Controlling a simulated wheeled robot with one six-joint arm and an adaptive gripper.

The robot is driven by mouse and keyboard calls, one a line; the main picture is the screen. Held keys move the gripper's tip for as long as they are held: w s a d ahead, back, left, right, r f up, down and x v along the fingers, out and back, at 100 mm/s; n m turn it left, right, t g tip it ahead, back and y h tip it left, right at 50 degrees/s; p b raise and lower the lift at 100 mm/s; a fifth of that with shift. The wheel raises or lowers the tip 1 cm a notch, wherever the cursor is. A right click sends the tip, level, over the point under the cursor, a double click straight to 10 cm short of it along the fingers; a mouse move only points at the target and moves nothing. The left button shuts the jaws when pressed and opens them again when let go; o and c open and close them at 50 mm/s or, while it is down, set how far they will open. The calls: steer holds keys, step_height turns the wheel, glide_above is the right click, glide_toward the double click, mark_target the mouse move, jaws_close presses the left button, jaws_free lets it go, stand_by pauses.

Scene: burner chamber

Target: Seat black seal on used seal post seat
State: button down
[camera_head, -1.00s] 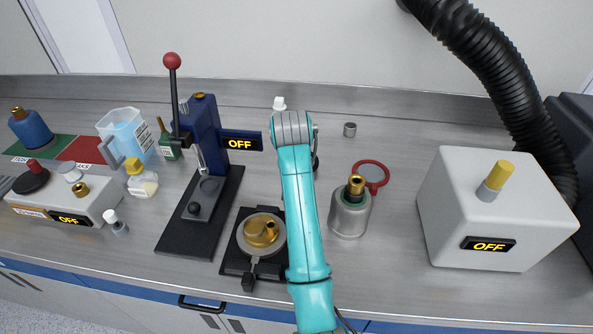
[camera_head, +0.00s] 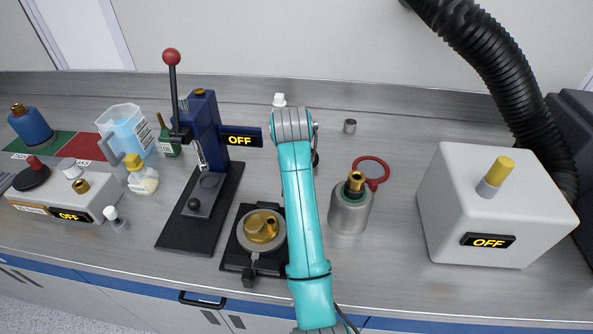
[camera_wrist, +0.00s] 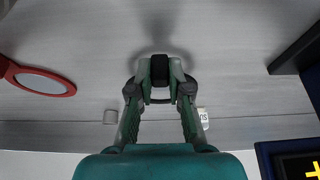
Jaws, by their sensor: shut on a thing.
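My gripper (camera_wrist: 160,78) points down over the bench in the wrist view, with its fingers closed on a small black piece, the black seal (camera_wrist: 159,70). The seal is between the fingertips, above the grey bench top, with a soft shadow nearby. In the head view my teal arm hides the gripper and the seal. I cannot make out a seal post seat in either view. A small white labelled item (camera_wrist: 203,117) stands partly behind the right finger; its writing is upside down and cut off.
A blue press (camera_head: 204,130) stands left of my arm, a dark fixture with a brass part (camera_head: 262,227) in front of it. Right of the arm are a grey canister (camera_head: 350,212), a red-rimmed magnifier (camera_head: 384,179) and a small grey cylinder (camera_head: 350,126). A white box (camera_head: 490,220) is farther right.

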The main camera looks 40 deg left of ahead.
steer(key=shift+f, duration=0.85)
steer(key=c, duration=1)
jaws_free()
steer(key=shift+c, duration=0.2)
steer(key=v, duration=1.2)
steer(key=shift+w, duration=0.15)
